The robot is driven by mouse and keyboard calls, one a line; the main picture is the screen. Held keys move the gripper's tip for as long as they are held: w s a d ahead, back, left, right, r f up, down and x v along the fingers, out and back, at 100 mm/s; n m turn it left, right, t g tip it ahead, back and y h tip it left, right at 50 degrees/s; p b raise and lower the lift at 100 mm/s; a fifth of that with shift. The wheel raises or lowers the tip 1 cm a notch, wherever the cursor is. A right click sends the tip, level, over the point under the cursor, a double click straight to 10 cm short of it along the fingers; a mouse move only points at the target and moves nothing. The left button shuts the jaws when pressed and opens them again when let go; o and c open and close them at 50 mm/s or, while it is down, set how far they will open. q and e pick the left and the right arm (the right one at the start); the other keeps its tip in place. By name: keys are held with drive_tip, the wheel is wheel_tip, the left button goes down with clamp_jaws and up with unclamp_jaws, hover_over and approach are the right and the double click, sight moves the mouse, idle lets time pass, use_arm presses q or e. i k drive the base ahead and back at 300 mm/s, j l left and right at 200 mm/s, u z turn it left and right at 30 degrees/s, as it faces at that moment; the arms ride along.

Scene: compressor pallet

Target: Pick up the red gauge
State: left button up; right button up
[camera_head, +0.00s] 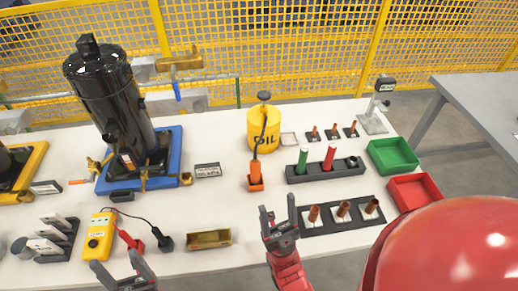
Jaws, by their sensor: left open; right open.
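The red gauge (329,157) is a short red cylinder standing upright in a dark holder (312,175) on the white table. A green gauge (302,159) stands in the same holder to its left. My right gripper (277,210) is open and empty, nearer the front edge, to the lower left of the red gauge and apart from it. My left gripper (118,266) is open and empty at the table's front edge, far to the left.
A dark rack (322,228) with copper-coloured pieces lies just right of my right gripper. Green (393,156) and red (414,191) trays sit further right. Bare table lies around the brass-coloured tray (209,239).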

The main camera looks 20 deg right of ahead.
sight(332, 147)
drive_tip(key=z, duration=1.3)
